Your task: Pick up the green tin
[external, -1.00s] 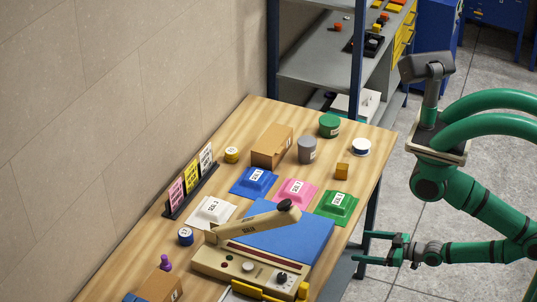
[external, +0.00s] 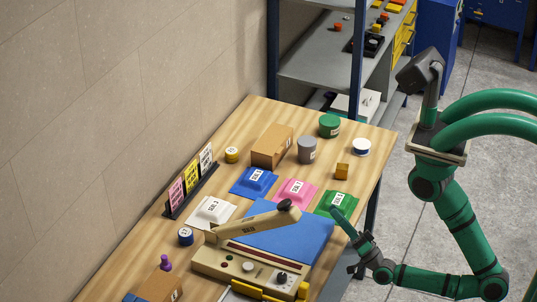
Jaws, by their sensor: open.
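The green tin (external: 329,125) is a short round can with a pale label, upright near the far right end of the wooden table. It stands behind a grey tin (external: 307,149) and apart from it. My gripper (external: 345,230) is open at the table's right edge, close to the green tray (external: 336,205) and the blue mat. It is empty and well nearer the camera than the green tin. The near finger partly overlaps the green tray in this view; whether they touch cannot be told.
A press (external: 250,255) with a raised lever fills the near table. A shelf rack (external: 320,70) stands beyond the far edge.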

